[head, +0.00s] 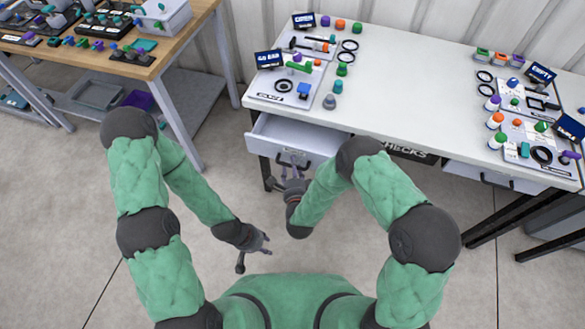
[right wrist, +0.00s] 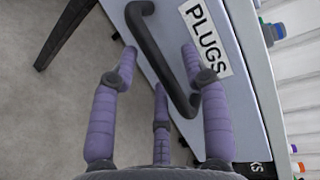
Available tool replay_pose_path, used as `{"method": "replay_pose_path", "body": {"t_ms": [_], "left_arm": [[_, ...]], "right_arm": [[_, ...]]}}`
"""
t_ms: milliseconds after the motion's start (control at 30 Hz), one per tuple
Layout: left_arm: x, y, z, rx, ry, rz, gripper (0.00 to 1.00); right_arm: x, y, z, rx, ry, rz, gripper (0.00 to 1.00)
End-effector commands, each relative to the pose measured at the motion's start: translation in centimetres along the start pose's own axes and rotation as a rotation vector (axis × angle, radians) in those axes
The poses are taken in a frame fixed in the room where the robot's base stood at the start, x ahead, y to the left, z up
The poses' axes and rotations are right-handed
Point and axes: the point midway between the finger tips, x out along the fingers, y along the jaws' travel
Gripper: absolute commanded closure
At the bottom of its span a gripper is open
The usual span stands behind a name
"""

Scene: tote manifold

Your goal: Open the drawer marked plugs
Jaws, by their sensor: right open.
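The plugs drawer (head: 310,135) is at the left end of the white table and stands partly pulled out, with part of its inside visible. In the right wrist view its front carries the PLUGS label (right wrist: 205,40) and a dark bar handle (right wrist: 158,58). My right gripper (right wrist: 160,55) is open, with its purple fingers on both sides of the handle. Whether any finger touches it I cannot tell. In the head view my right gripper (head: 286,172) is at the drawer front. My left gripper (head: 257,252) is open and empty, low over the floor.
The white table (head: 400,100) bears kits of small parts and signs at both ends. A CHECKS label (head: 405,153) is right of the plugs drawer, and another drawer (head: 490,178) is farther right. A wooden table (head: 165,55) stands at the upper left. The floor before me is clear.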

Motion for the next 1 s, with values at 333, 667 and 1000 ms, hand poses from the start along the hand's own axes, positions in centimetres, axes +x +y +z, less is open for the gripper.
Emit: {"method": "replay_pose_path", "body": {"t_ms": [333,667,1000], "left_arm": [[0.1,0.0,0.0,0.000,0.000,0.000,0.60],[0.1,0.0,0.0,0.000,0.000,0.000,0.60],[-0.8,0.3,0.0,0.000,0.000,0.000,0.60]], "right_arm": [[0.5,-0.1,0.0,0.000,0.001,-0.001,0.54],[0.5,-0.1,0.0,0.001,0.000,-0.001,1.00],[-3.9,0.9,2.0,-0.001,-0.004,0.004,1.00]]}}
